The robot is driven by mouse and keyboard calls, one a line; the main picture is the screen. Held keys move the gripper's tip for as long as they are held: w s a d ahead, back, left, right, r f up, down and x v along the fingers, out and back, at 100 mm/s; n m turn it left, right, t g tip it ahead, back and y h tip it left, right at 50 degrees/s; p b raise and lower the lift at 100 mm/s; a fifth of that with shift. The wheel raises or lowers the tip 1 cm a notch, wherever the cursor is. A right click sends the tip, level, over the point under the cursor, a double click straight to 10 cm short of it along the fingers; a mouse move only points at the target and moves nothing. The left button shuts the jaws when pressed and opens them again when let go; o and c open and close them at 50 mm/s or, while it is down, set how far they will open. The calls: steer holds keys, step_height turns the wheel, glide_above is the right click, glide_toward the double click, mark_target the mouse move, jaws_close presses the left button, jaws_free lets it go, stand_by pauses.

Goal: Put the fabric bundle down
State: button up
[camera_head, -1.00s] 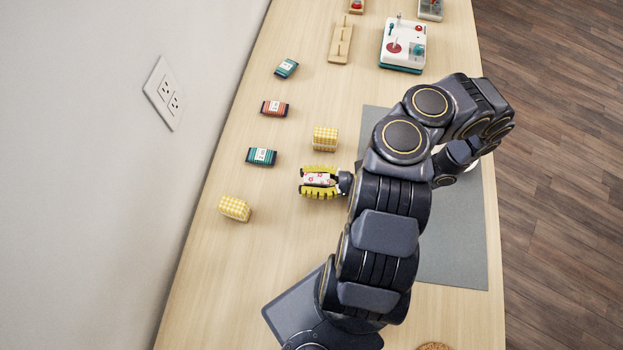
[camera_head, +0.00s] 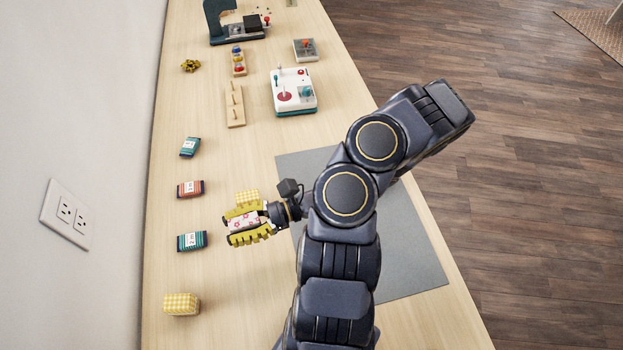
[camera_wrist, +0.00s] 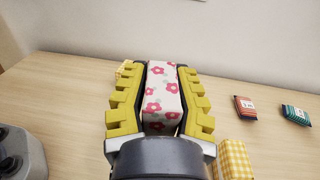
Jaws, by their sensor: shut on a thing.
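My gripper (camera_head: 247,224) has yellow ribbed fingers shut on a white fabric bundle with red flowers (camera_head: 245,221). In the wrist view the flowered bundle (camera_wrist: 162,92) lies lengthwise between the two fingers (camera_wrist: 160,95), over the light wooden table. I cannot tell whether the bundle touches the table. A yellow checked bundle (camera_head: 247,198) sits just beyond the gripper in the head view. Another yellow checked bundle (camera_head: 181,304) lies at the near left.
Two teal bundles (camera_head: 192,241) (camera_head: 190,147) and an orange one (camera_head: 190,188) line the left side. A grey mat (camera_head: 410,260) lies under my arm. A wooden peg rack (camera_head: 235,105), a white machine (camera_head: 293,91) and a sewing machine (camera_head: 232,25) stand farther back. Table between gripper and near-left bundle is clear.

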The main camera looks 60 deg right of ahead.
steer(key=d+r+m+t+h, duration=0.2)
steer(key=d+m+t+h, duration=0.5)
steer(key=d+m+h, duration=0.9)
steer(key=s+d+m+g+h, duration=0.25)
steer(key=s+d+h, duration=0.4)
steer(key=d, duration=0.35)
steer(key=s+d+m+g+h, duration=0.1)
steer(key=s+d+g+h, duration=0.2)
steer(key=s+d+h, duration=0.5)
steer(key=shift+w+d+f+y, duration=0.2)
steer(key=shift+d+f+y, duration=0.3)
steer(key=shift+f, duration=0.7)
steer(key=shift+w+d+f+y, duration=0.15)
steer(key=shift+f+y, duration=0.5)
steer(key=shift+f, duration=0.55)
steer(key=shift+w+d+f+y, duration=0.2)
steer(key=shift+d+f+y, duration=0.3)
steer(key=shift+f, duration=0.7)
steer(key=shift+a+f, duration=0.1)
steer(key=shift+a, duration=0.05)
steer(key=shift+f, duration=0.55)
steer(key=o, duration=0.7)
steer(key=shift+o, duration=0.2)
steer(key=shift+r, duration=0.1)
